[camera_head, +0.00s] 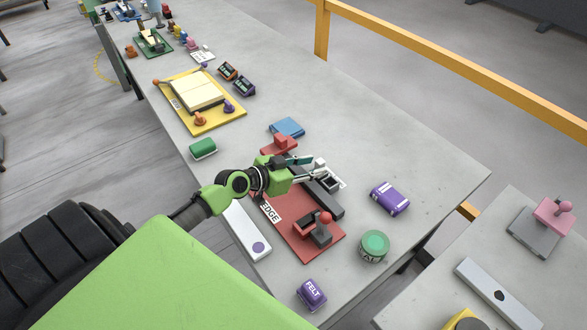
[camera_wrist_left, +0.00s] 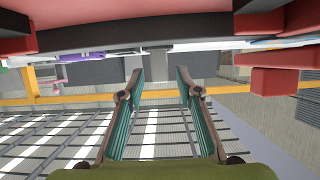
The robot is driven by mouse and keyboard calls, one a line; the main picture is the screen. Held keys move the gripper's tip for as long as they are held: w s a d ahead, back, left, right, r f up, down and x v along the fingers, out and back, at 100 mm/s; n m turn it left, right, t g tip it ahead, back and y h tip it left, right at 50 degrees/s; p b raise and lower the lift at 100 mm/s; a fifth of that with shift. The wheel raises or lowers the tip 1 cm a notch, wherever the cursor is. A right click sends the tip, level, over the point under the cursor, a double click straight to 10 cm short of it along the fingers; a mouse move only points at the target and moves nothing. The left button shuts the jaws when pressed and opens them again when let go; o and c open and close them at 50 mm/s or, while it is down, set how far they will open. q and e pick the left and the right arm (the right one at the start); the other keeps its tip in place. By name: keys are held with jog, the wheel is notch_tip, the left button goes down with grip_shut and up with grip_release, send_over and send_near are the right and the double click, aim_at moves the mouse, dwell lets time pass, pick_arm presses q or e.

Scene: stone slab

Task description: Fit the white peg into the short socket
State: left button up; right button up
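My left gripper (camera_head: 316,167) reaches over the red fixture board (camera_head: 281,226) from the left. In the left wrist view its two fingers (camera_wrist_left: 159,78) stand apart with teal inner pads. A small whitish piece (camera_head: 321,162), perhaps the white peg, shows at the fingertips. A grey upright block (camera_wrist_left: 158,62) shows between or beyond the tips in the wrist view; I cannot tell whether it is the peg. A dark, open-topped holder (camera_head: 330,183) with a white label lies just below the fingertips; whether it is the short socket is unclear. My right gripper is not in view.
A red-handled clamp (camera_head: 323,219) stands on the board. A purple packet (camera_head: 390,198), green tin (camera_head: 374,246), FELT block (camera_head: 312,293), white bar (camera_head: 247,229) and blue box (camera_head: 287,127) lie around it. The slab (camera_head: 420,160) is clear towards the right edge.

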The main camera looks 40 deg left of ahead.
pick_arm(q)
jog(key=b+v, duration=0.1)
jog(key=v, duration=0.5)
jog(key=shift+s+a+f, duration=0.1)
jog(key=shift+s, duration=0.05)
jog(key=shift+v, duration=0.95)
